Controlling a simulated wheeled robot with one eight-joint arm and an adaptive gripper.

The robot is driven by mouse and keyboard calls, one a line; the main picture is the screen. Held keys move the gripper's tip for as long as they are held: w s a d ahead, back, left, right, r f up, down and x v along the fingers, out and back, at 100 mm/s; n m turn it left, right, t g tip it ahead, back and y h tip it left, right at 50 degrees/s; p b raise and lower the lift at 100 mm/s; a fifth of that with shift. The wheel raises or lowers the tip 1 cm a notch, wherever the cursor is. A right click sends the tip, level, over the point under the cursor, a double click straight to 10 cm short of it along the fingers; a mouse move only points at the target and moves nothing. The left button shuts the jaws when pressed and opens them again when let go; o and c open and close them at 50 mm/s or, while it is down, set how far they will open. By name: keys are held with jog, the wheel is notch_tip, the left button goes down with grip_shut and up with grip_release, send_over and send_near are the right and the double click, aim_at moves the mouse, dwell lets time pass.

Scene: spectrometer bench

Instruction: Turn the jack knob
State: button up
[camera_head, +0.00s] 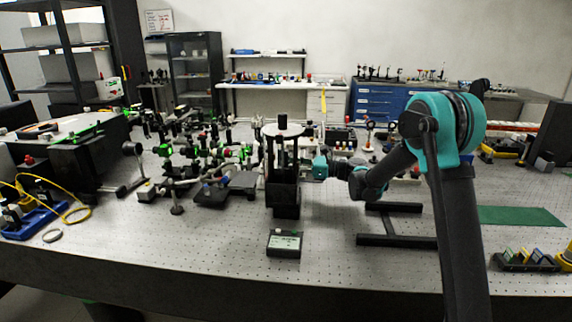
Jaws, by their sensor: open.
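A tall black stand (286,197) stands upright in the middle of the bench and looks like the jack. It carries a pale round plate (281,131) with a small black cylinder (282,120) on top. My gripper (308,167) is at the right side of the stand, pointing left at about the middle of its height. Its fingers are small and dark here; they look open, and I see nothing held. I cannot pick out the jack knob for certain; it may be hidden by the gripper or blend into the black stand. Whether the fingers touch the stand is not clear.
A small black box (284,244) with a pale face lies in front of the stand. Several optics mounts (215,155) crowd the left. A black H-shaped frame (395,240) lies under my arm. A green mat (520,216) lies at right.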

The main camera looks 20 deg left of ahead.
jog(key=shift+a, duration=0.25)
grip_shut()
jog(key=m+t, duration=0.3)
jog(key=t, duration=0.1)
jog(key=shift+s+t, duration=0.15)
jog(key=shift+t, duration=0.25)
jog(key=shift+m+t+h, duration=0.4)
jog(key=shift+m+t, duration=0.4)
jog(key=shift+t, duration=0.4)
grip_release()
